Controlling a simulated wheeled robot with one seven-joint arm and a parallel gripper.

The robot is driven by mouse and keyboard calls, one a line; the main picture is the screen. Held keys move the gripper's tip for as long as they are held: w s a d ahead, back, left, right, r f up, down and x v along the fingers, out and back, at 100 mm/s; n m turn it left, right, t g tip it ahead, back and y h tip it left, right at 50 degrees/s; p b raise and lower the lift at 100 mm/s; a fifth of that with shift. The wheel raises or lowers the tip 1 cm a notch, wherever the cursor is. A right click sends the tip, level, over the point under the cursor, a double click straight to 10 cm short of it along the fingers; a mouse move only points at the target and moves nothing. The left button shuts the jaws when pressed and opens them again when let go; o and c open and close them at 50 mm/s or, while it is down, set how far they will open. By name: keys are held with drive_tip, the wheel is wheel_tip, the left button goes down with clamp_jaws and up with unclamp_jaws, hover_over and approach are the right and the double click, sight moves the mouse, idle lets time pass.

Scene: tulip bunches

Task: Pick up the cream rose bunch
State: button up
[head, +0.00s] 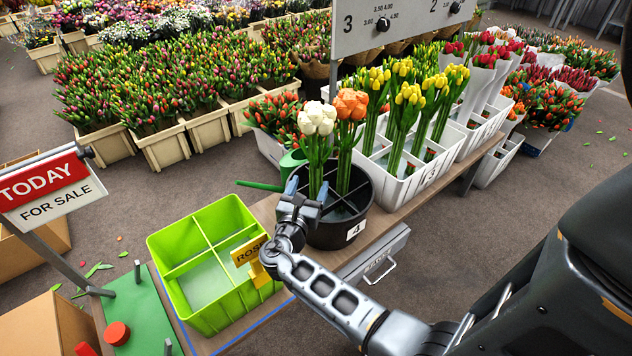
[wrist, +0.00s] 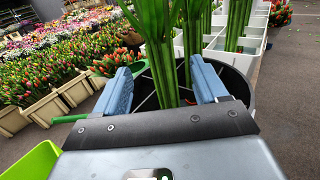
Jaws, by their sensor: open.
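The cream rose bunch (head: 317,119) stands upright in a black round bucket (head: 352,226) marked 4, on the bench. An orange bunch (head: 350,106) stands just right of it in the same bucket. My gripper (head: 307,200) is at the bucket's near left side, low at the cream bunch's stems. In the wrist view my gripper (wrist: 165,85) is open, with green stems (wrist: 163,70) between its two blue fingers. The flower heads are out of the wrist view. I cannot tell whether the fingers touch the stems.
A lime green divided crate (head: 182,245) with a yellow ROSE tag (head: 248,251) stands left of the bucket. A green watering can (head: 291,162) is behind the bucket. White crates (head: 388,178) of yellow tulips stand to the right. A hanging sign panel (head: 388,28) is above.

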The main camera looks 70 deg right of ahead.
sight(320, 101)
drive_tip(key=shift+w+d+r, duration=0.1)
drive_tip(key=shift+w+d, duration=0.05)
drive_tip(key=shift+d, duration=1.65)
drive_tip(key=shift+w+d+r, duration=0.1)
drive_tip(key=shift+w+d, duration=0.05)
drive_tip(key=shift+d, duration=1.6)
drive_tip(key=shift+c, duration=0.2)
drive_tip(key=c, duration=1.3)
drive_tip(key=shift+o, duration=0.2)
drive_tip(key=shift+r, duration=0.1)
wheel_tip(320, 101, up, 18)
drive_tip(key=p, duration=0.3)
drive_tip(key=shift+p, duration=0.4)
